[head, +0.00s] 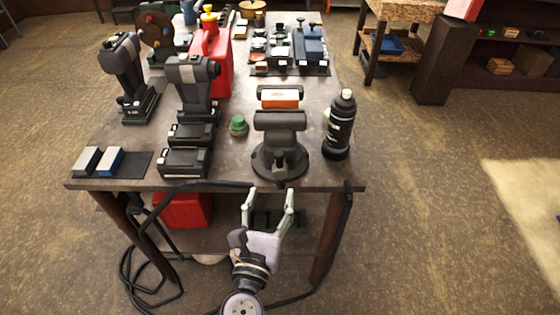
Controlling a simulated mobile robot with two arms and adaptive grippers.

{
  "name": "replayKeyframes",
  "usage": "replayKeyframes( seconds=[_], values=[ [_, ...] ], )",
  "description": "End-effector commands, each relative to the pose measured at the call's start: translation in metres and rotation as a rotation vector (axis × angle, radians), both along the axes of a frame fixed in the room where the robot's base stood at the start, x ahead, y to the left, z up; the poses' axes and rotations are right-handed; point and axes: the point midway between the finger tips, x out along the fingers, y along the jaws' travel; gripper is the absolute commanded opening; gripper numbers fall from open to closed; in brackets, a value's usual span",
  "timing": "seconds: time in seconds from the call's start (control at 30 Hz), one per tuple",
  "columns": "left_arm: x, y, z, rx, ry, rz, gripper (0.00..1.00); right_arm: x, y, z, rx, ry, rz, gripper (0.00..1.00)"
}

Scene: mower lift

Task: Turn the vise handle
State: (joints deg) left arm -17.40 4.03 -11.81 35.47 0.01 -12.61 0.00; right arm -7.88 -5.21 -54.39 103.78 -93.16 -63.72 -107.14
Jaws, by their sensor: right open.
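The dark grey vise (281,125) stands at the front right of the workbench on a round base. An orange and white piece (280,98) sits at its jaws. The dark vise handle (281,168) seems to be at the vise's front, low against the base; its exact outline is hard to tell. My right gripper (269,193) is just in front of the table's front edge, below the vise in the picture. Its two pale fingers are spread and hold nothing. They look apart from the handle. My left gripper is not in view.
A black bottle (339,127) stands right of the vise, a green knob-like item (238,125) left of it.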

Motion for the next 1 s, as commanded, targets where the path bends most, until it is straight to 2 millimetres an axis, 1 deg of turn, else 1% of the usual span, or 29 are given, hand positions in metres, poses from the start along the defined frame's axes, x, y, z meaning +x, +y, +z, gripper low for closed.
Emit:
replayKeyframes(
  seconds=[0.03, 0.2, 0.3, 0.43, 0.6, 0.9, 1.0],
  values=[
    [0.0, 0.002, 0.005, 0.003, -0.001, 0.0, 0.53, 0.012, -0.003, 0.004, -0.001, -0.002, -0.002, 0.55],
    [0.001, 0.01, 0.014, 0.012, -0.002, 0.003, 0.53, 0.048, -0.01, 0.003, 0.0, -0.001, -0.002, 0.55],
    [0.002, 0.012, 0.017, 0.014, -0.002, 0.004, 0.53, 0.067, -0.014, 0.002, -0.001, 0.0, -0.001, 0.55],
    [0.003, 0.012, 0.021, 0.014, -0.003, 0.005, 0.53, 0.085, -0.017, 0.002, 0.001, 0.0, 0.0, 0.55],
    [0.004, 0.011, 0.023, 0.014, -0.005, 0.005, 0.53, 0.097, -0.019, 0.0, 0.001, 0.002, 0.001, 0.55],
    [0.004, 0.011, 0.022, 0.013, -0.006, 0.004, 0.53, 0.099, -0.02, -0.001, 0.003, 0.003, 0.001, 0.55],
    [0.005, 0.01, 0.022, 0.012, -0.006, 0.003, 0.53, 0.099, -0.02, -0.001, 0.002, 0.002, 0.001, 0.49]
  ],
)
